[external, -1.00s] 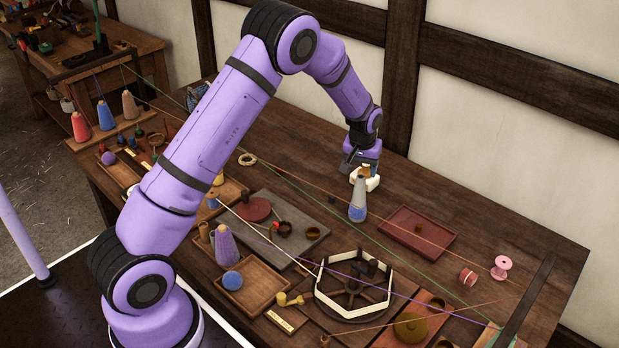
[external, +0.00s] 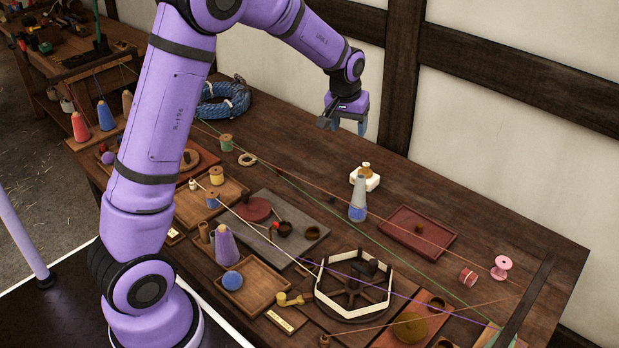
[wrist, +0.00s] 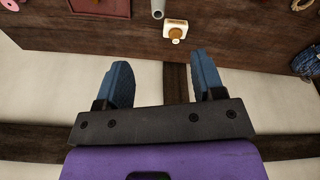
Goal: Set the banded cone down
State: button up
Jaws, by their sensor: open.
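The banded cone (external: 358,200), grey above with a blue band low down, stands upright on the dark wooden table (external: 480,236), in front of a small white block with a cork-coloured top (external: 366,178). In the wrist view the cone's grey tip (wrist: 158,9) shows at the top edge, beside the white block (wrist: 176,29). My gripper (external: 343,124) is open and empty, raised above the back of the table, up and left of the cone and apart from it. In the wrist view its two blue fingers (wrist: 162,85) are spread with nothing between them.
A dark red tray (external: 418,233) lies right of the cone. A black-and-white reel frame (external: 353,287) stands in front, and a grey board (external: 272,231) lies to the left. Thin cords cross the table. A blue rope coil (external: 224,101) lies at the back left.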

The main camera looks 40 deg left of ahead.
jog(key=s+r+m, duration=0.1)
jog(key=s+r, duration=0.9)
jog(key=s, duration=0.1)
jog(key=s+r+m+t, duration=0.1)
jog(key=s+r, duration=0.1)
jog(key=s, duration=1.2)
jog(key=s+r+m+t, duration=0.1)
jog(key=s+r, duration=0.2)
jog(key=s, duration=1.1)
jog(key=shift+s+d+m+t, duration=0.2)
jog(key=shift+s+m+t, duration=0.1)
jog(key=shift+m+t, duration=0.1)
